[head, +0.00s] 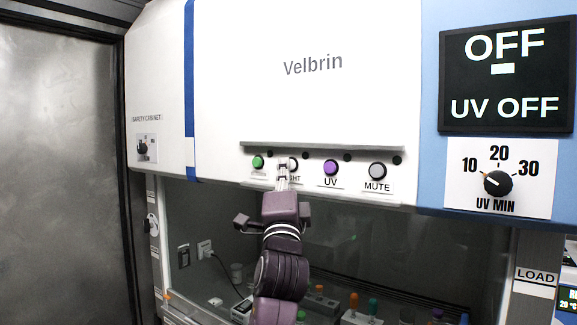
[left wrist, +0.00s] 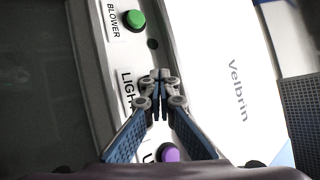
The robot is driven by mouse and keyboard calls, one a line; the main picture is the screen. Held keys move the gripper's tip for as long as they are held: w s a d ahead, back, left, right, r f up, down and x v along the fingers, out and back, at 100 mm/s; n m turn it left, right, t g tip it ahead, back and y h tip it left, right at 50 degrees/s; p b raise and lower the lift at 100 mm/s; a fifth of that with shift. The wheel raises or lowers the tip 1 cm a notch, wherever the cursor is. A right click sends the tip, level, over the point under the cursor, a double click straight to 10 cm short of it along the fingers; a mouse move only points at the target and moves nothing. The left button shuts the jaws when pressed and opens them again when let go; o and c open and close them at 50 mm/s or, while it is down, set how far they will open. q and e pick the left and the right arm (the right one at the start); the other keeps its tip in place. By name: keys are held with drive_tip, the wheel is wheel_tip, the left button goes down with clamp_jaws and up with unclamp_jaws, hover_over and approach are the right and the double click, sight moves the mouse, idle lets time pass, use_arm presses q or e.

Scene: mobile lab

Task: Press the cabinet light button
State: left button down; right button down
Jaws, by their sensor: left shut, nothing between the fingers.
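The light button (head: 293,163) is a pale round button on the white cabinet panel, between the green blower button (head: 258,162) and the purple UV button (head: 330,167). My left gripper (head: 283,172) is shut and empty, with its fingertips in front of the light button and its label, covering part of both. In the left wrist view the shut fingertips (left wrist: 160,88) lie over the light button beside the partly hidden "LIGHT" label (left wrist: 127,90). The button itself is hidden there. I cannot tell whether the fingertips touch it. My right gripper is not in view.
The mute button (head: 377,171) is at the right of the row. A ledge (head: 320,146) runs above the buttons. The display (head: 507,75) reads "OFF" and "UV OFF", above a UV timer knob (head: 497,183). Below is the glass front with several labware items behind it.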

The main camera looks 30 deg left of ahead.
use_arm(q)
drive_tip(key=shift+s, duration=0.1)
drive_tip(key=shift+s+p, duration=0.3)
drive_tip(key=shift+s, duration=0.45)
drive_tip(key=s+p, duration=0.1)
drive_tip(key=s, duration=0.4)
drive_tip(key=shift+a+p, duration=0.2)
drive_tip(key=shift+p, duration=0.1)
idle(0.4)
